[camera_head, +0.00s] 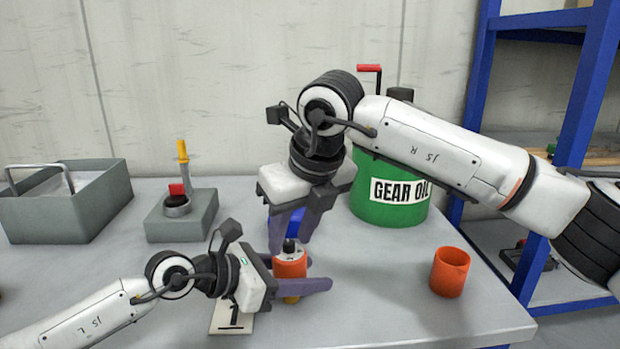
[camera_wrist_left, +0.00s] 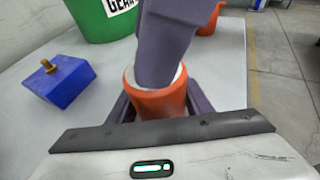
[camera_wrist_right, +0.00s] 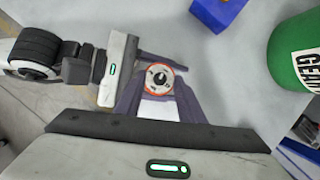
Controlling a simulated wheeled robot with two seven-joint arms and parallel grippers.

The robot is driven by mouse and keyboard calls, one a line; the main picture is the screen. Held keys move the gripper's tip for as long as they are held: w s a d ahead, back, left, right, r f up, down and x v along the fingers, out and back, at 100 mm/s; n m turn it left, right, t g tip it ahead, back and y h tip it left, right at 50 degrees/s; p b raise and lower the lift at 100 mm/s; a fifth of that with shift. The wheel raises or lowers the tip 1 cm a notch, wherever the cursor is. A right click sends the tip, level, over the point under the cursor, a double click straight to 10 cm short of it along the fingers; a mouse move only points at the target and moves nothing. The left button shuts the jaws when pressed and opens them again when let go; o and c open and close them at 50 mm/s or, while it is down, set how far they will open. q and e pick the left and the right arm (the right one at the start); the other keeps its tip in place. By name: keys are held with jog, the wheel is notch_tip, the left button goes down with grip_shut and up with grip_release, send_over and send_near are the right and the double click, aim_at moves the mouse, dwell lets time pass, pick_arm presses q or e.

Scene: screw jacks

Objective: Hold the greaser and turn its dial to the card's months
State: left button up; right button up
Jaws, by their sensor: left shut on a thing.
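The greaser (camera_head: 290,265) is an orange cylinder with a pale top and a dark knob, upright above the table. My left gripper (camera_head: 296,284) is shut around its body from the left. In the right wrist view the greaser's round dial (camera_wrist_right: 158,77) has an orange rim and dark centre; its marks are too small to read. My right gripper (camera_wrist_right: 158,92) is open, pointing down over the dial, its fingers apart. In the left wrist view its purple finger hides part of the greaser's top (camera_wrist_left: 160,103). The white card (camera_head: 232,320) lies front left, partly hidden; its dark mark is unreadable.
A blue block (camera_wrist_left: 62,82) with a brass fitting stands behind the greaser. A green gear oil drum (camera_head: 390,190) is behind right, an orange cup (camera_head: 450,272) at right. A grey block (camera_head: 181,215) and a grey bin (camera_head: 70,200) stand at left. The front right table is clear.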

jog(key=v, duration=1.2)
jog(key=shift+d+n, duration=0.2)
jog(key=shift+n, duration=0.1)
jog(key=shift+m, duration=0.4)
jog(key=x, duration=1.2)
jog(key=shift+a, duration=0.3)
grip_shut()
